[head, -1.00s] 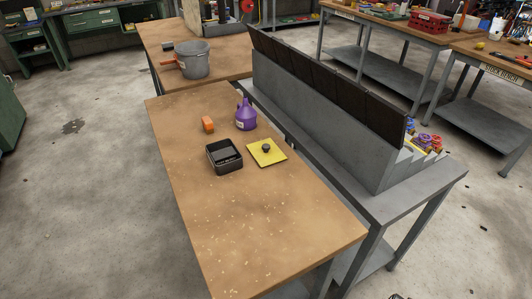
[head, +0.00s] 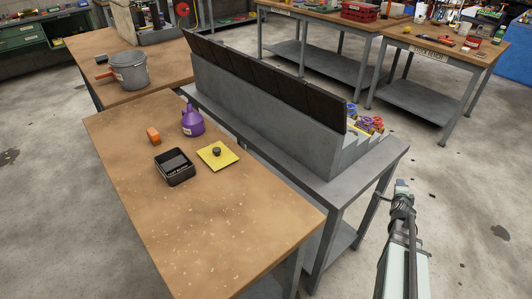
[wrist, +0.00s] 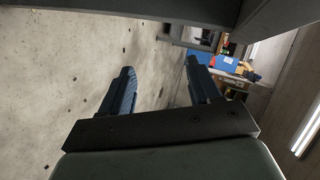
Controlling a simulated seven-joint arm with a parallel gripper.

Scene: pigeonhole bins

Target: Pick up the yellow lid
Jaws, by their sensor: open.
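The yellow lid (head: 226,160) is a flat square with a dark round knob (head: 217,151). It lies on the wooden bench (head: 215,228), right of a black open box (head: 175,177). My arm shows at the lower right of the head view, over the floor and well away from the lid. In the wrist view my gripper (wrist: 160,88) has its two dark fingers spread apart with nothing between them. The lid is not in the wrist view.
A purple funnel-topped can (head: 193,122) and an orange block (head: 153,135) stand behind the box and lid. A grey bin rack (head: 250,105) on a metal table (head: 345,180) runs along the bench's right side. The bench's front is clear.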

